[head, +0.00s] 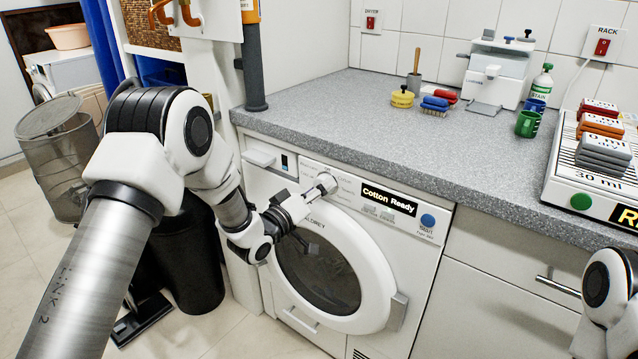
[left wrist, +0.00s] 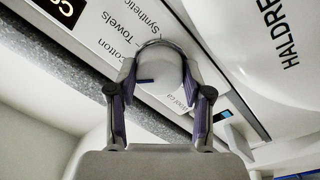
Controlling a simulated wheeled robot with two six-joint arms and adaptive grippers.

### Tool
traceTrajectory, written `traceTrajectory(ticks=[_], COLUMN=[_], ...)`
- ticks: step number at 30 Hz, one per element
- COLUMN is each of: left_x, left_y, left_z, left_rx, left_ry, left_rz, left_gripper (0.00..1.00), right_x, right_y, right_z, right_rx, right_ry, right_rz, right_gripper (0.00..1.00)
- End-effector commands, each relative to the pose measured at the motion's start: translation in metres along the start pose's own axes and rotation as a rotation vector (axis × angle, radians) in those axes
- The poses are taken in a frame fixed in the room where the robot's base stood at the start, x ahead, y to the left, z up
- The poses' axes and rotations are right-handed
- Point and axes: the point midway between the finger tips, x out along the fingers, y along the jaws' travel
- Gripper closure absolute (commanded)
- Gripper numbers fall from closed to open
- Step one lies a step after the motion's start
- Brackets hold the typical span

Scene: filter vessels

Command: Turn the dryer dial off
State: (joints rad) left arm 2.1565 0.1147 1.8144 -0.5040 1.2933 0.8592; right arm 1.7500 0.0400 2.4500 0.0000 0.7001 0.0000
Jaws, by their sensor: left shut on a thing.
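The white dryer (head: 392,248) stands under the counter, its round door closed. Its display (head: 388,199) reads "Cotton Ready". The pale round dial (head: 327,182) is on the front panel, left of the display. My left gripper (head: 312,190) is at the dial. In the left wrist view the two fingers (left wrist: 159,85) are closed on opposite sides of the dial (left wrist: 160,65). A short blue mark shows on the dial's face, left of its middle. Printed words such as "Cotton", "Towels" and "Synthetic" surround it, some partly hidden. My right gripper is out of view; only part of my right arm shows.
A round start button (head: 428,220) sits right of the display. The grey counter (head: 390,118) above holds small items, a white dispenser and a scale-like rack (head: 598,190).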

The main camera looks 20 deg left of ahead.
Motion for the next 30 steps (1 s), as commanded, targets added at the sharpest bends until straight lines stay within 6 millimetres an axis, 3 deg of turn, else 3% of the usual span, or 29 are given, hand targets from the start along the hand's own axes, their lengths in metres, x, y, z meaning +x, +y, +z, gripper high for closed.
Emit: traceTrajectory(ticks=[15,30], left_x=[0.0,0.0], left_y=[0.002,0.001], left_z=[-0.002,-0.001], left_rx=[-0.446,-0.616], left_ry=[0.031,0.041], left_rz=[-0.005,-0.006], left_gripper=[0.85,0.85], right_x=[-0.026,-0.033], right_y=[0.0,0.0], right_z=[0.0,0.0], right_rx=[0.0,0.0], right_ry=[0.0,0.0], right_rz=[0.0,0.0], right_gripper=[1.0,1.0])
